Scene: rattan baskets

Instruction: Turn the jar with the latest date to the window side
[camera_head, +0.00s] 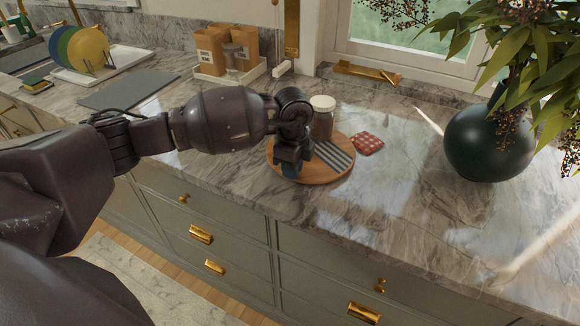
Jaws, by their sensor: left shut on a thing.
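A round wooden board (318,177) lies on the marble counter below the window. A jar (322,122) with a white lid and brown contents stands upright at its back; I cannot read any date on it. A grey striped piece (335,154) lies on the board's right part. My left gripper (290,165) reaches in from the left, pointing down over the board's front left part, in front of and left of the jar. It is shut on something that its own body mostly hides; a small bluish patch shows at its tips. My right gripper is out of view.
A red checked piece (368,143) lies right of the board. A dark round vase (489,142) with leafy branches stands further right. A white tray (229,76) with brown containers and a plate rack (85,66) stand at the back left. The counter's front right is clear.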

